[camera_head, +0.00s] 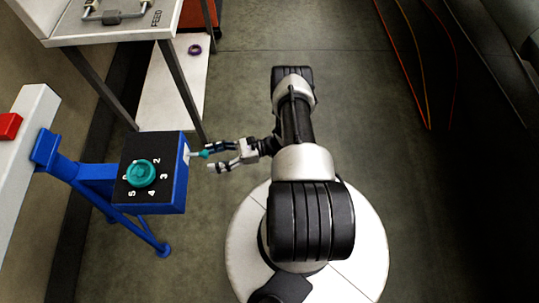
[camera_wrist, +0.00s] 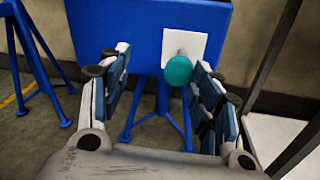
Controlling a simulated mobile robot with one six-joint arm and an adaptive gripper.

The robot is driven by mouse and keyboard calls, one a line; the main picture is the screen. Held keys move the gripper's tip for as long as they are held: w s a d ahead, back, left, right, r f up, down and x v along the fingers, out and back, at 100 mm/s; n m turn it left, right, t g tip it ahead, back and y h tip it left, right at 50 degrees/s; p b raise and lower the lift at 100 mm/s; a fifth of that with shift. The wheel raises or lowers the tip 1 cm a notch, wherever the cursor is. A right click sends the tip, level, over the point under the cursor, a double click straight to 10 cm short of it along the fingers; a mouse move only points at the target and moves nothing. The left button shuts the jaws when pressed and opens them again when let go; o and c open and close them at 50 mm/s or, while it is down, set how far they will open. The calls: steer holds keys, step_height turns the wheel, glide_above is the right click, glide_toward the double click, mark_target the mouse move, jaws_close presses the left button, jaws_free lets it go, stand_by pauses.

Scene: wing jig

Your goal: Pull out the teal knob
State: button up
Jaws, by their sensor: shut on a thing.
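The teal knob (camera_wrist: 178,70) is a small round ball on a short stem, in front of a square white plate (camera_wrist: 186,46) on the side of the blue box (camera_head: 162,190). In the head view the knob (camera_head: 204,154) shows at the box's right side. My gripper (camera_wrist: 163,62) is shut on the knob, which lies against the tip of the right finger in the wrist view. The left finger looks apart from it in that view. In the head view my gripper (camera_head: 212,160) reaches the knob from the right.
A teal dial (camera_head: 141,173) with numbers sits on the box's black top. The box stands on a blue stand (camera_head: 140,231). A metal-legged table (camera_head: 100,28) is at upper left, a white shelf (camera_head: 170,90) beneath. Open floor (camera_head: 240,90) lies beyond my arm.

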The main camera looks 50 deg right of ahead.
steer(key=s+a+v, duration=0.1)
steer(key=v, duration=0.9)
steer(key=s+a+b+v, duration=0.1)
steer(key=s+v, duration=0.1)
steer(key=v, duration=0.8)
steer(key=shift+s+r+t, duration=0.2)
steer(key=shift+s+t, duration=0.1)
stand_by(0.7)
steer(key=w+a+r+n+g+h, duration=0.25)
steer(key=r+n+g, duration=0.2)
steer(key=r, duration=0.45)
steer(key=w+a+r+n+g+h, duration=0.1)
steer(key=w+a+r+n+g, duration=0.15)
steer(key=r+n, duration=0.45)
steer(key=w+a+r+n+g+h, duration=0.1)
steer(key=w+r+n+g+h, duration=0.3)
steer(key=r, duration=0.7)
steer(key=s+a+r+n+t+h, duration=0.5)
steer(key=s+a+r+n, duration=0.6)
steer(key=r, duration=0.5)
steer(key=s+a+h, duration=0.1)
steer(key=a+h, duration=0.1)
steer(key=shift+s+a+r, duration=0.25)
steer(key=shift+s+a, duration=0.05)
steer(key=shift+a, duration=0.1)
